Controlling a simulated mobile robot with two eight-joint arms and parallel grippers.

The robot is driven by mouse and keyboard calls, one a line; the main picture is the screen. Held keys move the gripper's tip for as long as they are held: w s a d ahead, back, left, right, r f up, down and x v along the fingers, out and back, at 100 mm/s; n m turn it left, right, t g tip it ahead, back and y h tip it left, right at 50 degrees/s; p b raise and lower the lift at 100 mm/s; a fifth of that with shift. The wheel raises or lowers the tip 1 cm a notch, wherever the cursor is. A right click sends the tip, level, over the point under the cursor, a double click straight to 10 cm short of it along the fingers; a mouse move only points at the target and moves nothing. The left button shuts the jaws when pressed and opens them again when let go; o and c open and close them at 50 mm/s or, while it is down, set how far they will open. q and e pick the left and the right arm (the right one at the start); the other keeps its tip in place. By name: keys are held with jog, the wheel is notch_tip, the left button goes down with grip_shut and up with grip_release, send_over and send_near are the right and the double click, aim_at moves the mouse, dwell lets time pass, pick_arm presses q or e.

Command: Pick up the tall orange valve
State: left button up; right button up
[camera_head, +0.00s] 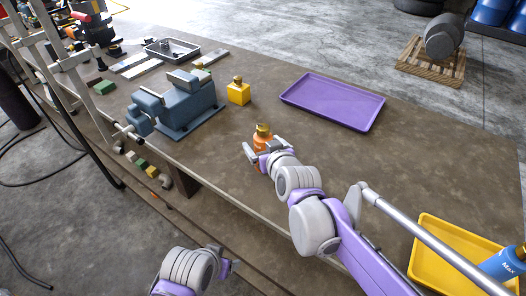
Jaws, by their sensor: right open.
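The tall orange valve (261,137), with a gold top, stands upright on the brown workbench (310,165) near its front edge. My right gripper (263,149) is at the valve, with its open fingers on either side of the valve's lower part. The wrist hides the valve's base, and I cannot tell whether the fingers touch it. My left gripper (227,262) is low at the bottom of the view, in front of the bench and away from the valve. Its jaws are not clear.
A yellow block with a gold top (238,92) stands behind the valve. A blue-grey vise (180,106) is to the left. An empty purple tray (333,101) lies to the right. A yellow tray (432,262) and a blue can (505,265) are at lower right.

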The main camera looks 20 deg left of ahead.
grip_shut()
dwell(0.5)
